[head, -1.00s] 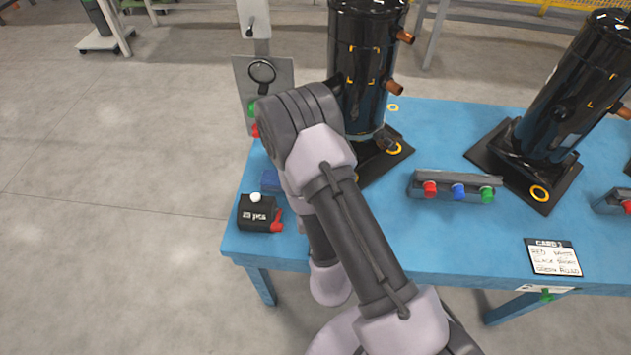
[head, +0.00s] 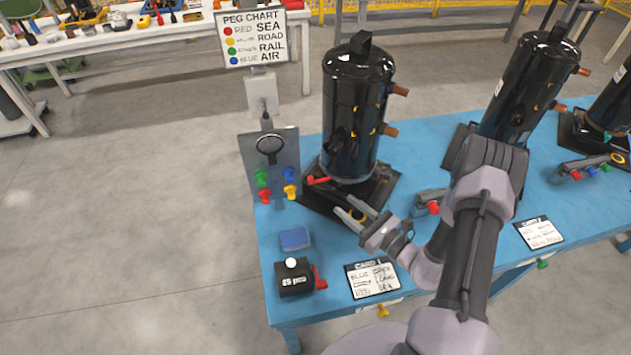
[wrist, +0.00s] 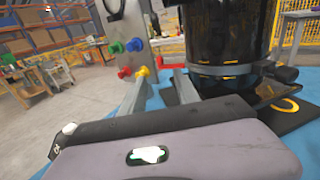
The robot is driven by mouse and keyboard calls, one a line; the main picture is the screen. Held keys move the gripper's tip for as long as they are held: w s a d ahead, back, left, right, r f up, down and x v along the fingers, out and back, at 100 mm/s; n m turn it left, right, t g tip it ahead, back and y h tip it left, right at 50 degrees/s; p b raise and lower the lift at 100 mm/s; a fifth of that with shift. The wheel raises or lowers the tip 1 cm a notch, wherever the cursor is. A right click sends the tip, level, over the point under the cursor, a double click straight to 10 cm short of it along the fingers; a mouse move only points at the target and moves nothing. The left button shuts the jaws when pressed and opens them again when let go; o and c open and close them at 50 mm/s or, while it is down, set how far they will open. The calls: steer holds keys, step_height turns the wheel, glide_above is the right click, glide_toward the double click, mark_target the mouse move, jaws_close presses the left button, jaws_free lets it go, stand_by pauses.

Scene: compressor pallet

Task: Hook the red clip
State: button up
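A small red piece (head: 318,180), which looks like the red clip, shows at the lower left of the leftmost black compressor (head: 352,115). I cannot tell whether it is fixed there. In the wrist view the red piece (wrist: 172,62) appears just beyond the fingertips. My gripper (head: 345,205) points at the upper left, low over the compressor's dark base plate. Its two fingers are apart with nothing visible between them; the wrist view also shows the gripper (wrist: 160,75) open. A grey peg board (head: 270,150) stands left of the compressor, with red, green, blue and yellow pegs.
A black box (head: 294,277) with a white button and red lever, a blue block (head: 295,238) and a card (head: 374,278) lie on the blue table (head: 265,225). A colour chart (head: 253,38) stands behind. My arm partly hides a rail with a red knob (head: 433,207).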

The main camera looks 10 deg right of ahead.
mark_target(313, 180)
steer(key=b+x, duration=0.2)
steer(key=x, duration=1)
steer(key=shift+w+a+r, duration=0.1)
steer(key=shift+w+a, duration=0.1)
steer(key=shift+w, duration=0.05)
steer(key=shift+c, duration=0.5)
jaws_close()
